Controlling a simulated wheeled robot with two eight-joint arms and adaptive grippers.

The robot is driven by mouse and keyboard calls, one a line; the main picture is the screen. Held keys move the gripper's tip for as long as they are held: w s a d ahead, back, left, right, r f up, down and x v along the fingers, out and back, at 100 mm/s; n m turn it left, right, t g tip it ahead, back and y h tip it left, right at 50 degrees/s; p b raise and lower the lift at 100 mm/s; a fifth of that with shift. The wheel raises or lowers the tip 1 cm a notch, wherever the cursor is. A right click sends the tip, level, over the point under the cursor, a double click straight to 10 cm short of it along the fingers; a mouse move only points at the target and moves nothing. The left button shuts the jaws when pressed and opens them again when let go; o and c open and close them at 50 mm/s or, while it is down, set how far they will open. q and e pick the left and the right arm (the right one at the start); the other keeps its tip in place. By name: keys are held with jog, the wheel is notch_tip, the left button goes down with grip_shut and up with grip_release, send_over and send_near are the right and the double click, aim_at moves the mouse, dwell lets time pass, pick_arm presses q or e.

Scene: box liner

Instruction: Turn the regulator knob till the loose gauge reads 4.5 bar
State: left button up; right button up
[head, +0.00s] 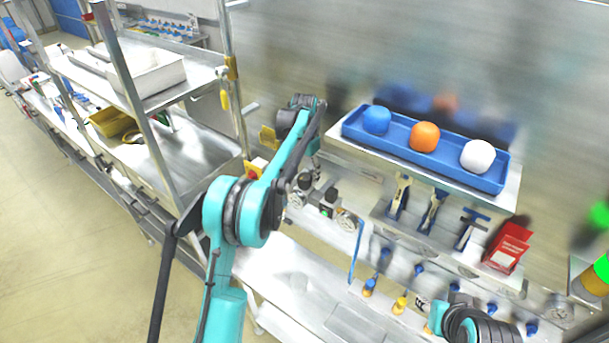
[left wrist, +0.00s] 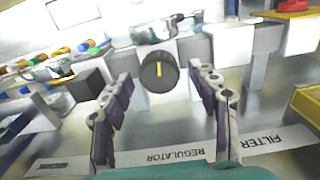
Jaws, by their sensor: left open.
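The regulator knob (left wrist: 158,72) is round and black with a yellow mark, which stands about upright in the left wrist view. My left gripper (left wrist: 160,78) is open, with one finger on each side of the knob. I cannot tell whether either finger touches it. The REGULATOR label (left wrist: 175,156) appears upside down below the knob. In the head view, my left arm reaches over the bench and hides the knob. Small round fittings (head: 346,219) near it may be gauges, but no reading is legible. My right gripper is not clearly in view.
A blue tray (head: 440,164) holds blue, orange and white domes on a shelf. Tools (head: 433,212) hang below it, beside a red box (head: 508,247). A metal rack (head: 140,80) stands left. In the left wrist view, the FILTER label (left wrist: 262,143) is right of the regulator.

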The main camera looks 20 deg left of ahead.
pick_arm(q)
jog(key=shift+f, duration=0.85)
jog(key=c, duration=1.2)
jog(key=shift+o, duration=0.2)
jog(key=n+b, duration=0.2)
jog(key=n, duration=0.1)
jog(key=shift+f+n, duration=0.15)
jog(key=shift+n, duration=0.15)
jog(key=n+b, duration=0.2)
jog(key=n, duration=0.3)
jog(key=n+b, duration=0.1)
jog(key=n, duration=0.4)
jog(key=shift+n+b, duration=0.4)
jog(key=n, duration=0.5)
jog(key=shift+b, duration=0.35)
